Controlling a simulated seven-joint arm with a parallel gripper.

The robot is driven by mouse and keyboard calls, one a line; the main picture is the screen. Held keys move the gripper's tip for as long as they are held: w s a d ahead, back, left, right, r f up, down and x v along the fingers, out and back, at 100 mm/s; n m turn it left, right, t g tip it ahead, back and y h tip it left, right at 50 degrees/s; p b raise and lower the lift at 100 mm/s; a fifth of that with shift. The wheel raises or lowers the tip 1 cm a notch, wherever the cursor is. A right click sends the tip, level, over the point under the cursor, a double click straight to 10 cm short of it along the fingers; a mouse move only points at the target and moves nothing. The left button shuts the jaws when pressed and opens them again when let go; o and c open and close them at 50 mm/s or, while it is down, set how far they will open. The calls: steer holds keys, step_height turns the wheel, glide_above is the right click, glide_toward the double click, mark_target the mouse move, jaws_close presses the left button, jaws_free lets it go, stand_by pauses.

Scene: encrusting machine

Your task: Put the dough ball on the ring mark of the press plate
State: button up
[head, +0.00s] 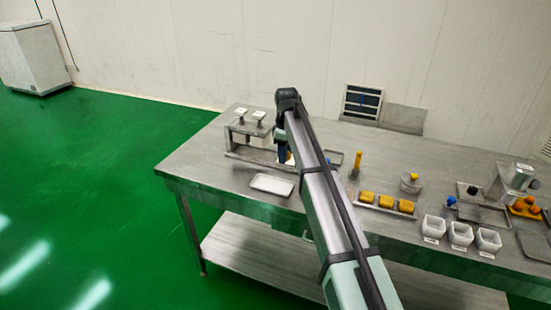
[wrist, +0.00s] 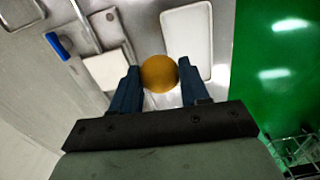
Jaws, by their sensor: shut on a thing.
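The dough ball (wrist: 160,73) is round and ochre-yellow. In the wrist view my gripper (wrist: 158,70) is shut on it, with one blue finger on each side. In the head view my gripper (head: 284,155) is over the left part of the steel table, just right of the press, and the ball is mostly hidden by the arm. The press (head: 250,122) is a metal frame with two white-topped plungers. Its base plate (head: 240,153) shows only in part, and I cannot make out a ring mark.
A white tray (head: 271,185) lies near the table's front edge; it also shows in the wrist view (wrist: 187,40). To the right stand a tray of yellow blocks (head: 386,202), white cups (head: 460,234) and a machine with orange balls (head: 522,190). Bare steel (head: 205,165) lies at the left.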

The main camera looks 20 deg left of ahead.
steer(key=shift+n, duration=0.4)
steer(key=w+a, duration=0.1)
steer(key=w, duration=0.5)
steer(key=w+a, duration=0.1)
steer(key=w, duration=0.3)
steer(key=shift+a, duration=0.3)
glide_above(288, 158)
steer(key=shift+s+f, duration=0.1)
steer(key=shift+f, duration=2.3)
steer(key=shift+f, duration=0.85)
steer(key=o, duration=1.5)
steer(key=shift+r, duration=0.1)
